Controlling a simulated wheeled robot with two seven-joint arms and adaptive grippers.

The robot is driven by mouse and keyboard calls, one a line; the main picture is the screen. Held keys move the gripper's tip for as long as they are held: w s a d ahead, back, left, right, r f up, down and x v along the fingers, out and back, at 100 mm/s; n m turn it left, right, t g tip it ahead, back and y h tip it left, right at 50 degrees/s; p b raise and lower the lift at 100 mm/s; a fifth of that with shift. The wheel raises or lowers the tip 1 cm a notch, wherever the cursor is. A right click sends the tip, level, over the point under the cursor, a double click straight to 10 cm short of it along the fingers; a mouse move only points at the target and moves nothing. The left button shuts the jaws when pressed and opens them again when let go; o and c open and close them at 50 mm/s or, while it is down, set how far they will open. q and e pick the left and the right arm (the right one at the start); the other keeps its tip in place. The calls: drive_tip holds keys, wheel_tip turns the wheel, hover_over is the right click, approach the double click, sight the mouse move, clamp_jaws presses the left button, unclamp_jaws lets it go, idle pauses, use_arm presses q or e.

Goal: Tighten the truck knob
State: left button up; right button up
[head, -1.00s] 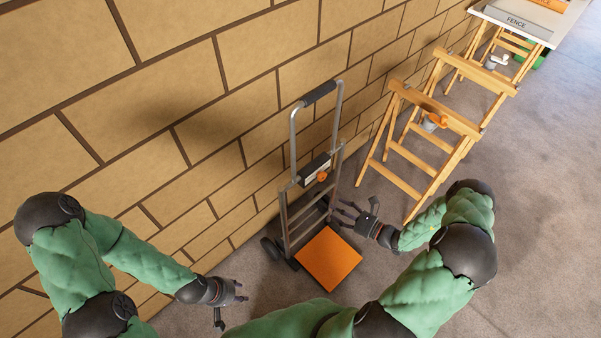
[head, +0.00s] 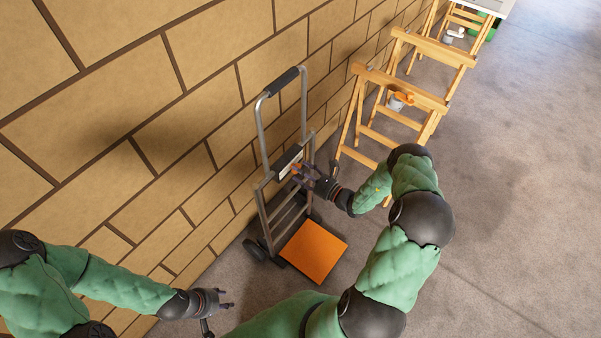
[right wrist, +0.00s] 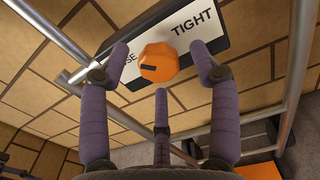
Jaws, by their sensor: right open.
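The truck knob (right wrist: 159,63) is orange with a dark mark pointing left, in the right wrist view. It sits on a label plate (right wrist: 228,25) that reads "TIGHT" on the right and a partly hidden word ending in "SE" on the left. The hand truck (head: 262,128) stands upright by the wall, with an orange base plate (head: 313,250). My right gripper (head: 304,172) is open, its fingers spread around the knob without visibly closing on it; they also show in the right wrist view (right wrist: 160,75). My left gripper (head: 222,305) is low at the left, away from the truck; its fingers look apart and empty.
A brick wall (head: 120,130) runs close behind the truck. Grey floor (head: 500,230) is free at the right.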

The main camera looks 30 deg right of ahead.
drive_tip(key=shift+w+a, duration=0.1)
drive_tip(key=shift+w, duration=0.15)
drive_tip(key=c, duration=1.1)
drive_tip(key=shift+c, duration=0.2)
drive_tip(key=m+p, duration=0.4)
drive_tip(key=m, duration=1.3)
drive_tip(key=shift+s+a+m, duration=0.1)
drive_tip(key=shift+a+m, duration=0.05)
drive_tip(key=shift+m, duration=0.25)
